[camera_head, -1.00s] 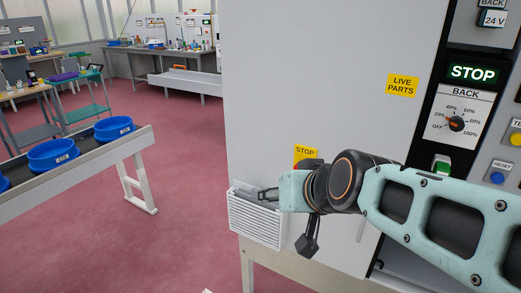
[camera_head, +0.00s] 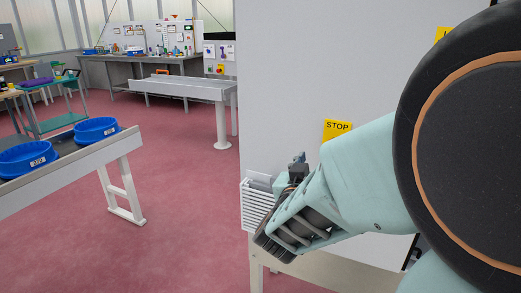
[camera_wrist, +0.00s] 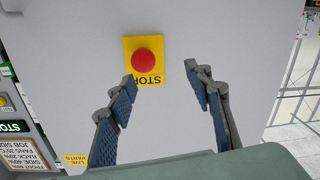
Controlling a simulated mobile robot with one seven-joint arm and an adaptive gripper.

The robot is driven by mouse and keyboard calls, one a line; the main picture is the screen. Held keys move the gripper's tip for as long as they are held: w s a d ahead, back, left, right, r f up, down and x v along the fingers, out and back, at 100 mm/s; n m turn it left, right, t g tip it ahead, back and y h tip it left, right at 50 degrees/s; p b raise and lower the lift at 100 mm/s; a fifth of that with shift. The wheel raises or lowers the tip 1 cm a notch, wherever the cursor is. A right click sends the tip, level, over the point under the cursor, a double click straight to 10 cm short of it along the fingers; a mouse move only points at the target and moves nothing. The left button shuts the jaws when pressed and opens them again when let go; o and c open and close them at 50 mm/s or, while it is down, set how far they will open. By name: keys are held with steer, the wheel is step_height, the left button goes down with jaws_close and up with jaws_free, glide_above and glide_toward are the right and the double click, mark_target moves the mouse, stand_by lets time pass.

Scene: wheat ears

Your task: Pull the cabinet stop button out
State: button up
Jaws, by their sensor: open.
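The cabinet stop button (camera_wrist: 145,62) is a round red knob on a yellow STOP plate (camera_wrist: 132,44), on the pale grey cabinet face in the wrist view. The plate shows upside down there. My gripper (camera_wrist: 163,78) is open and empty, with its two fingers spread below the button in the picture. The left finger overlaps the plate's lower edge; the right finger is right of the plate. In the head view, the yellow STOP plate (camera_head: 337,129) shows above my arm, and the red button is hidden behind my arm. My gripper is mostly hidden there.
A white slatted box (camera_head: 256,203) is on the cabinet's left side. A yellow LIVE PARTS label (camera_wrist: 75,160) and a green-lit STOP display (camera_wrist: 14,127) are on the cabinet. A conveyor with blue bowls (camera_head: 96,130) stands left, with open red floor between.

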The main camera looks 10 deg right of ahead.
steer(key=shift+h, duration=0.5)
steer(key=p+x, duration=0.2)
steer(key=x, duration=0.1)
steer(key=s+d+p+x, duration=0.1)
steer(key=p+x, duration=0.2)
steer(key=d+p+x, duration=0.1)
steer(key=p+x, duration=0.1)
steer(key=x, duration=0.1)
steer(key=shift+w+d+p, duration=0.15)
steer(key=shift+d+p, duration=0.05)
steer(key=shift+p, duration=0.15)
steer(key=shift+c, duration=0.7)
jaws_close()
